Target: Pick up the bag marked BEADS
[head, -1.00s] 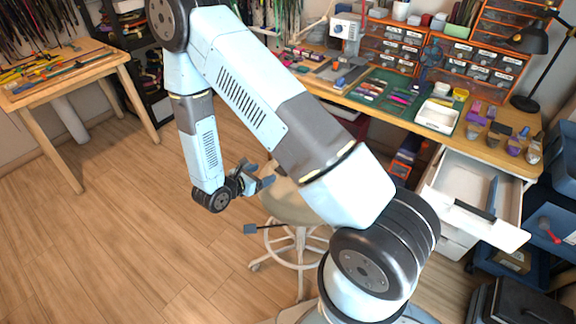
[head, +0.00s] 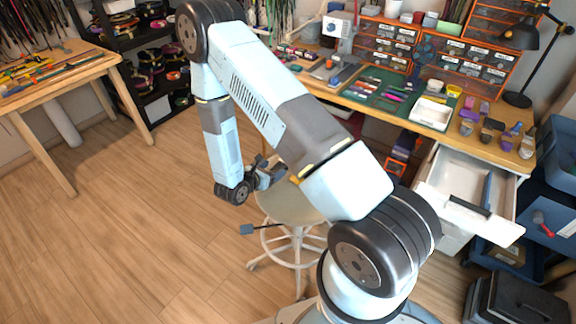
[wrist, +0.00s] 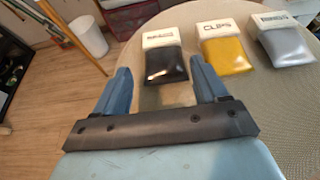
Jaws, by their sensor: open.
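In the wrist view three bags with white label tops lie in a row on a round seat: a black bag (wrist: 166,64), a yellow bag (wrist: 225,52) marked CLIPS, and a grey bag (wrist: 288,46). The labels on the black and grey bags are too blurred to read surely, so I cannot tell which is marked BEADS. My gripper (wrist: 158,66) is open and empty, its blue fingers pointing toward the black bag, one to each side of it in the picture. In the head view my gripper (head: 272,176) is at the stool; my arm hides much there.
The stool (head: 275,203) with its round seat stands on open wooden floor. A workbench (head: 340,95) with trays and drawer units is behind it. An open white drawer (head: 465,200) juts out at right. A wooden table (head: 60,80) stands at left.

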